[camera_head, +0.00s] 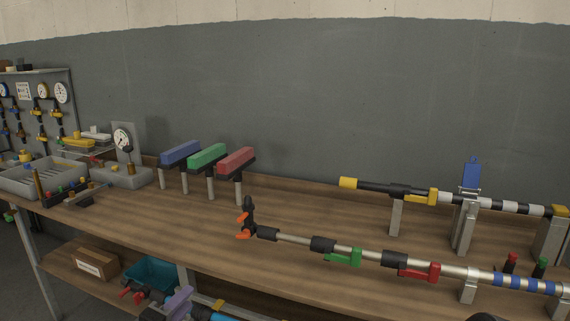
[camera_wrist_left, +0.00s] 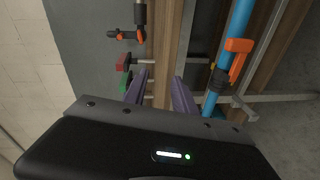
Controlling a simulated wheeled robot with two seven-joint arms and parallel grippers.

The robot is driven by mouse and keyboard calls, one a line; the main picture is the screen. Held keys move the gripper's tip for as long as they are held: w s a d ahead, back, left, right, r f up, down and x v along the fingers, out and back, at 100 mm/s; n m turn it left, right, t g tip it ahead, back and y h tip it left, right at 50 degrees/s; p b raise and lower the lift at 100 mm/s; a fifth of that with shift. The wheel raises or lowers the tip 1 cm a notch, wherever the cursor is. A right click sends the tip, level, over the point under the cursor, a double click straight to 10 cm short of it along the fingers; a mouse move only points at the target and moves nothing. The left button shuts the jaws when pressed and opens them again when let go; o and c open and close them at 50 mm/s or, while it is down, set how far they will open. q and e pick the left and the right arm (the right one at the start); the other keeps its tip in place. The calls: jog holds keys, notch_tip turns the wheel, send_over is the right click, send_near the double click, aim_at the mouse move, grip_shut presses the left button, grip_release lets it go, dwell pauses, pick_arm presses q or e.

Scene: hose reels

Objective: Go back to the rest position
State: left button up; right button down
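My left gripper (camera_head: 188,302) shows at the bottom edge of the head view, low in front of the bench's front edge, with its purple fingers pointing up. In the left wrist view its two purple fingers (camera_wrist_left: 160,88) stand apart with nothing held between them. The wooden bench edge and the floor show past the fingers. My right gripper is not in view.
Blue, green and red blocks (camera_head: 207,156) stand on posts. A teal bin (camera_head: 152,271) and cardboard box (camera_head: 96,263) sit on the lower shelf.

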pick_arm(q)
jog(key=s+d+f+m+g+y+p, duration=0.1)
jog(key=s+d+f+m+g, duration=0.2)
jog(key=f, duration=0.7)
jog(key=s+d+f+m+g+y, duration=0.1)
jog(key=s+f+m+g, duration=0.25)
jog(key=s+f, duration=0.45)
jog(key=s+d+f+m+g, duration=0.1)
jog(key=s+d+f+g, duration=0.2)
jog(key=s, duration=0.4)
jog(key=s+d+f+m+g+h+p, duration=0.1)
jog(key=s+d+f+m+g, duration=0.1)
jog(key=s+d+f, duration=0.3)
jog(key=s+d+f+m+g+p, duration=0.1)
jog(key=s+d+f+g, duration=0.2)
jog(key=s+f, duration=0.4)
jog(key=shift+s+d+g, duration=0.35)
jog(key=shift+s+d, duration=0.25)
jog(key=shift+s, duration=0.5)
